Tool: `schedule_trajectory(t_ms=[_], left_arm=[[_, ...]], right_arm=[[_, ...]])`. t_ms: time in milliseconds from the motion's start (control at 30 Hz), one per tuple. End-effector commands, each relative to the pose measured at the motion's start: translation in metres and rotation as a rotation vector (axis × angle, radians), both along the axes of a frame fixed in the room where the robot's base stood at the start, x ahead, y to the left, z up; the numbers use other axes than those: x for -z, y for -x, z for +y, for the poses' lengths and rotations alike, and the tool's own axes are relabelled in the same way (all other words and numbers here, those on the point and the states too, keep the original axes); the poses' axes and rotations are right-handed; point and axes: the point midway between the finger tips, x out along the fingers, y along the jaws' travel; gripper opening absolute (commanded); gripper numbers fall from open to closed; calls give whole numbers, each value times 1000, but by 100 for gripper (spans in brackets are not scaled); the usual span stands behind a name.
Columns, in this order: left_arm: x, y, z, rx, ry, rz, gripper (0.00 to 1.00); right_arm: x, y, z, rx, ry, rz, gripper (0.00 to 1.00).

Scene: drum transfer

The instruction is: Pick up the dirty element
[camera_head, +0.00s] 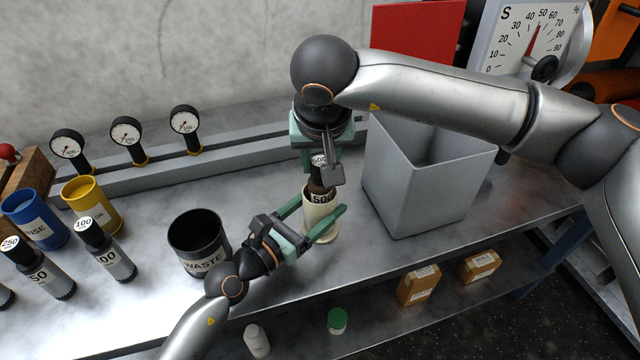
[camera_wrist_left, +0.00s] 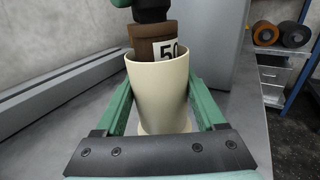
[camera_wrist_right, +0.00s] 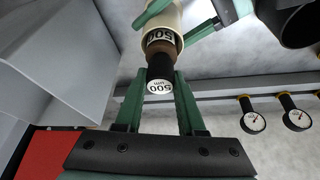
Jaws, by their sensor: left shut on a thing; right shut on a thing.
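A cream cylindrical housing (camera_head: 320,213) stands on the steel bench near the middle of the head view. My left gripper (camera_head: 312,224) is shut around its sides, and the housing also shows between its fingers in the left wrist view (camera_wrist_left: 160,98). A brown element with a black top and "500" labels (camera_wrist_right: 161,68) sits upright in the housing's mouth. Its lower end is hidden inside the housing. My right gripper (camera_head: 322,168) is above, shut on the element's black top. The element's brown body shows above the rim in the left wrist view (camera_wrist_left: 147,46).
A black WASTE bin (camera_head: 200,245) stands left of the housing. A large grey open box (camera_head: 425,185) stands close on the right. Grey-and-black cylinders (camera_head: 110,255) and blue (camera_head: 38,222) and yellow (camera_head: 95,208) cups are at left. Gauges (camera_head: 126,132) line the back.

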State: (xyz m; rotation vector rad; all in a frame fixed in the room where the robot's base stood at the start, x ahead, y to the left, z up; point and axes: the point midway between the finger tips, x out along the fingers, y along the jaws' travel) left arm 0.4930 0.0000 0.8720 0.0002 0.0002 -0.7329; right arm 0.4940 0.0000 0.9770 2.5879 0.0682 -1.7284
Motion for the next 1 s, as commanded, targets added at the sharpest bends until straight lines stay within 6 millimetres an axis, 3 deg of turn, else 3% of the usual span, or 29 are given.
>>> schedule_trajectory(t_ms=[167,600,967,1000], left_arm=[[0,0,0,-1,-1,1,0],[1,0,0,0,-1,1,0],[1,0,0,1,-1,2,0],[1,0,0,1,-1,2,73]], right_arm=[[-13,-1,0,1,-2,-6,0],[-91,-1,0,1,-2,-5,0],[-101,0,0,-1,-1,-1,0],[-101,0,0,-1,-1,-1,0]])
